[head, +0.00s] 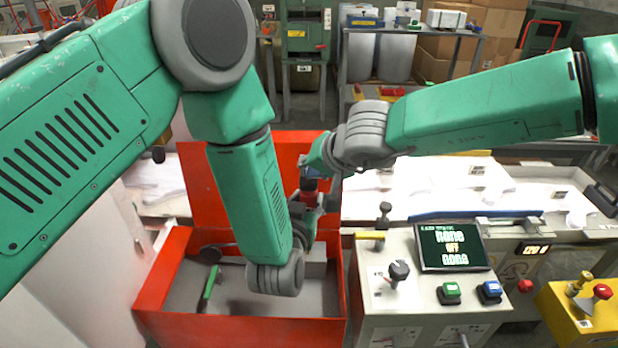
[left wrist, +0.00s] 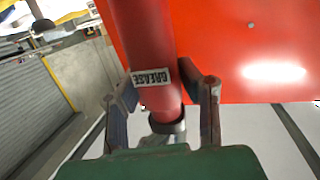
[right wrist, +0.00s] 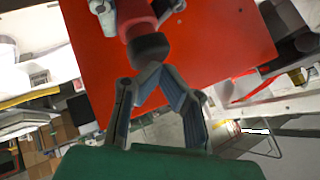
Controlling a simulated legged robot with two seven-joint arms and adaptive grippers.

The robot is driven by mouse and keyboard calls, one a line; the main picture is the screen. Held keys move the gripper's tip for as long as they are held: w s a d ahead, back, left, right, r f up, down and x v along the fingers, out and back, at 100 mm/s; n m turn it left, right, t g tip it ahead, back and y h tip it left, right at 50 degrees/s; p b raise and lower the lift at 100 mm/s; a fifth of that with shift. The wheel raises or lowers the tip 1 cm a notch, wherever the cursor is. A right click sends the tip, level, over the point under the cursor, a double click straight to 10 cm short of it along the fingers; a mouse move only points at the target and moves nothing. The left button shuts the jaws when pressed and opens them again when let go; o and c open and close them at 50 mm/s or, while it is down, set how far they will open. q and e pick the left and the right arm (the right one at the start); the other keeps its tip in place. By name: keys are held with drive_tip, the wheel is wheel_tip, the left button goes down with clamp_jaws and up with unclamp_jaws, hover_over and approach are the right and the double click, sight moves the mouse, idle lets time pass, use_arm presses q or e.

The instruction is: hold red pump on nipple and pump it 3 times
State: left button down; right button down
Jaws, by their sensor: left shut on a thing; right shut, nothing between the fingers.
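The red pump (left wrist: 150,35) is a red cylinder with a white "GREASE" label and a dark collar. My left gripper (left wrist: 160,85) is shut around it, a finger on each side. In the head view the pump (head: 309,185) shows only as a small piece between the grippers, above the open red box. In the right wrist view the pump (right wrist: 134,14) has a black end, and my right gripper (right wrist: 158,74) is shut and empty right at that end. I cannot tell whether they touch. My right gripper (head: 306,160) is above the left in the head view. I cannot make out the nipple.
The open red box (head: 235,328) holds a green-handled tool (head: 210,284) and a dark round part (head: 211,251). Right of it stands a control panel (head: 385,300) with knobs, buttons and a display (head: 452,247). A yellow box (head: 575,325) is at the far right.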

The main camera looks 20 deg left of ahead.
drive_tip(key=shift+s+f, duration=0.1)
drive_tip(key=shift+f, duration=0.65)
idle(0.4)
drive_tip(key=shift+r, duration=1.45)
drive_tip(key=shift+r, duration=2.55)
wheel_tip(320, 180, up, 4)
drive_tip(key=shift+f, duration=0.15)
drive_tip(key=shift+f, duration=0.15)
